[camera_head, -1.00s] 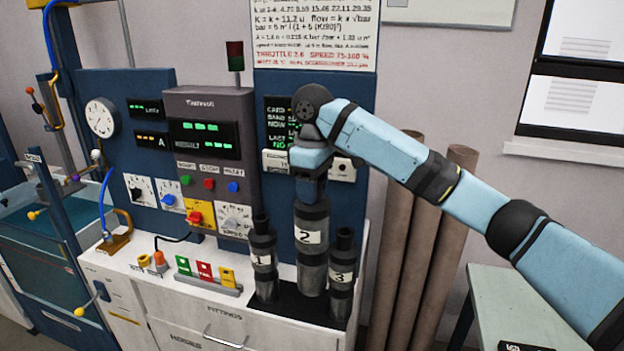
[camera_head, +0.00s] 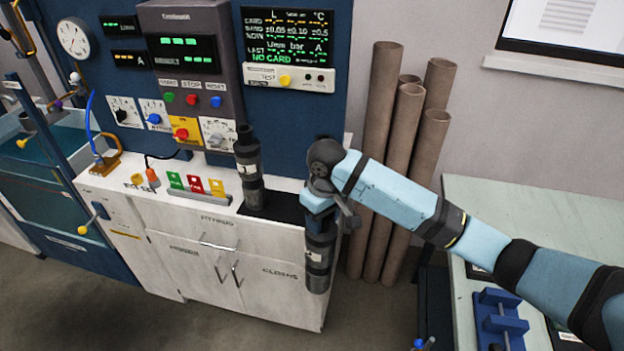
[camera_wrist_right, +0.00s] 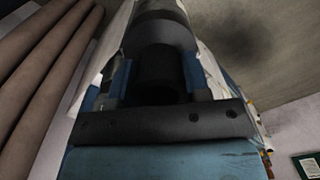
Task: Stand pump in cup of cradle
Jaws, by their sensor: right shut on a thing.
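My right gripper (camera_head: 319,222) is shut on the top of a dark cylindrical pump (camera_head: 318,265). The pump hangs upright in front of the white cabinet, its pale label too small to read. In the right wrist view, the blue fingers (camera_wrist_right: 158,82) sit either side of the pump's dark neck (camera_wrist_right: 160,62). Pump 1 (camera_head: 248,178) stands on the black tray (camera_head: 285,208). Pump 3 cannot be made out now. A blue fixture (camera_head: 500,318) with upright blocks, perhaps the cradle, sits on the right bench; its cup cannot be made out. My left gripper is not in view.
The pale green bench (camera_head: 560,225) stands at the right. Several brown tubes (camera_head: 395,150) lean on the wall behind my right arm. The white cabinet (camera_head: 235,265) carries the test panel and a row of coloured cards. Floor shows between cabinet and bench.

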